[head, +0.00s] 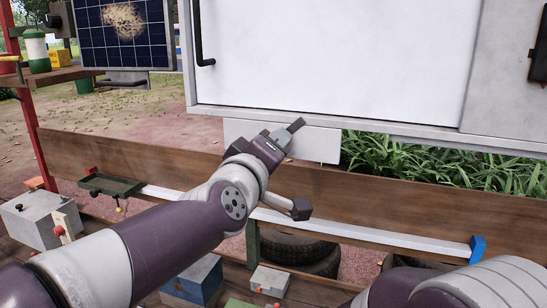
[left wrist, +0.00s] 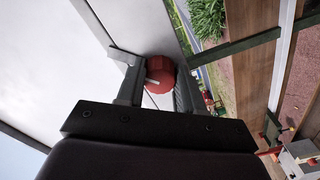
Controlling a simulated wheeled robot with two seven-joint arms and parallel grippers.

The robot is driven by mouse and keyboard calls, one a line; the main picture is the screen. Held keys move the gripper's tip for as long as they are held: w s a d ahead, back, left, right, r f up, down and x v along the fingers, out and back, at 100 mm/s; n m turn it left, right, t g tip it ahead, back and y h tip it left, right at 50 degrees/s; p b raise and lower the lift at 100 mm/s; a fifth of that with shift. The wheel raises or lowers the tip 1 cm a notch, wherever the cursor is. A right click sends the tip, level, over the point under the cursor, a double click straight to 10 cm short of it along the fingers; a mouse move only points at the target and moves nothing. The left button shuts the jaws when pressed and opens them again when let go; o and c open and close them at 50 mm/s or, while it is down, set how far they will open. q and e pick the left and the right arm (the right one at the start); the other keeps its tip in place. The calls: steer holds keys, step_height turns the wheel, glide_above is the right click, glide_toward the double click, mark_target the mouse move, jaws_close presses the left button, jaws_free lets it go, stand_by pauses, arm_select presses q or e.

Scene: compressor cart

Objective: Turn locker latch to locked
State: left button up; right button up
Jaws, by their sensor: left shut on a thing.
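A round red latch knob (left wrist: 160,74) with a white mark shows in the left wrist view. It sits against a pale grey panel (left wrist: 135,22), between the two fingers of my left gripper (left wrist: 158,88), which is shut on it. In the head view my left gripper (head: 285,132) reaches up to the light grey block (head: 322,146) below the large white panel (head: 330,55). The knob is hidden there. My right arm shows at the bottom right, but its gripper is out of view.
A black handle (head: 199,35) is at the white panel's left edge. A wooden rail (head: 400,195) runs below, with a green tray (head: 110,185) at left and a blue bracket (head: 477,248) at right. Grey boxes (head: 42,215) and tyres (head: 325,262) stand lower down.

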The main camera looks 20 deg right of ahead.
arm_select(q)
steer(key=shift+n+b, duration=0.85)
steer(key=shift+n, duration=3.65)
steer(key=o, duration=1)
steer(key=shift+o, duration=0.2)
steer(key=shift+a, duration=0.1)
steer(key=shift+r, duration=0.1)
steer(key=shift+s, duration=0.1)
